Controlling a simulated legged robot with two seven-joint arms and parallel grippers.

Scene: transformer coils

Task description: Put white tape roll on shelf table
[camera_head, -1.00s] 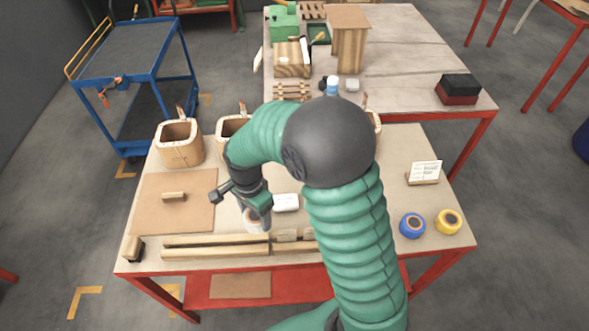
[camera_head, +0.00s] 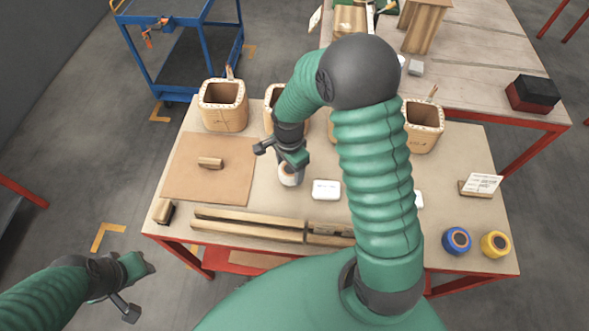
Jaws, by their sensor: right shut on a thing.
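The white tape roll (camera_head: 290,177) is at the middle of the near table, under my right gripper (camera_head: 290,163). My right gripper is shut on the roll; whether the roll still touches the tabletop I cannot tell. My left gripper (camera_head: 135,285) is at the lower left, off the table's front-left corner, with nothing visible in it; its fingers are too unclear to tell open from shut. A lower red-framed shelf (camera_head: 240,258) shows in part below the near table (camera_head: 480,150).
Several wooden coil boxes (camera_head: 223,107) line the table's back. A brown board (camera_head: 180,165), wooden bars (camera_head: 250,225), a white block (camera_head: 326,190), a blue tape roll (camera_head: 457,240) and a yellow tape roll (camera_head: 494,243) lie around. A blue cart (camera_head: 185,60) stands behind left.

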